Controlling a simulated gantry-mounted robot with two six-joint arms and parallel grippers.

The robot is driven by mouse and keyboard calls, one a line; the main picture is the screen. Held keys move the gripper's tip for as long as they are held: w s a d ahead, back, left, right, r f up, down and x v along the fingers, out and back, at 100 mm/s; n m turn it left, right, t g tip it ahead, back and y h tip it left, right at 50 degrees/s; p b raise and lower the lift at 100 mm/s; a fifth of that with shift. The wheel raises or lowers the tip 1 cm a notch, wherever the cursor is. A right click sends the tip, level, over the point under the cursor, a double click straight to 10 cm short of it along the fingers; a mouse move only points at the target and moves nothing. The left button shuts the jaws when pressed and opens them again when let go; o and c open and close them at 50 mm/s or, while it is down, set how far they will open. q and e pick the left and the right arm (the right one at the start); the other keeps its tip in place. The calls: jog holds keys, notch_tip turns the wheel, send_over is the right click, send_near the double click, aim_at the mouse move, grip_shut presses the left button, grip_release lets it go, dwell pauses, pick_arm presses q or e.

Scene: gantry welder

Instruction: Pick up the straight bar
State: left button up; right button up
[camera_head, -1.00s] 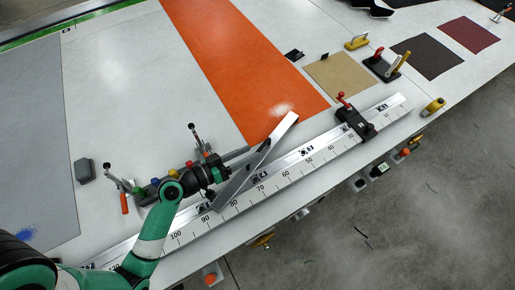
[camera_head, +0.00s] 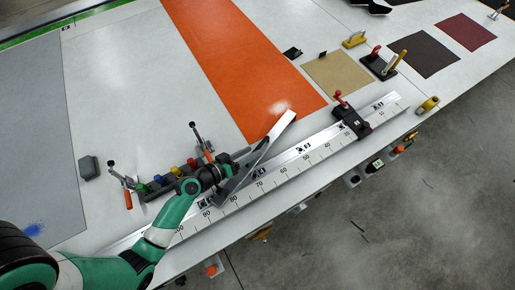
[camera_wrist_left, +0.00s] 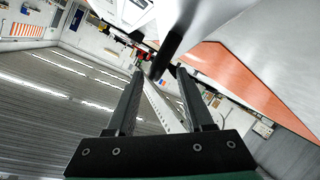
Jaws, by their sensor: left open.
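The straight bar (camera_head: 270,138) is a flat silver strip lying at a slant across the ruled rail (camera_head: 290,161). My left gripper (camera_head: 242,156) comes in from the left and is beside the bar's middle, partly overlapping it in view. In the left wrist view its two fingers (camera_wrist_left: 158,72) are apart. A dark narrow piece (camera_wrist_left: 170,45) shows beyond and between the fingertips; I cannot tell whether it is the bar. No grip on the bar is visible. My right gripper is not in view.
A black clamp with a red knob (camera_head: 352,122) sits on the rail at the right. Upright toggle clamps (camera_head: 201,143) and a row of coloured knobs (camera_head: 172,175) stand near my left arm. An orange strip (camera_head: 235,65) lies on the white table. Open table lies at the left.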

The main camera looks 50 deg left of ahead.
aim_at(258, 147)
pick_arm(q)
jog(key=x, duration=0.4)
jog(key=shift+r, duration=0.25)
grip_shut()
jog(key=shift+r, duration=0.1)
dwell(0.9)
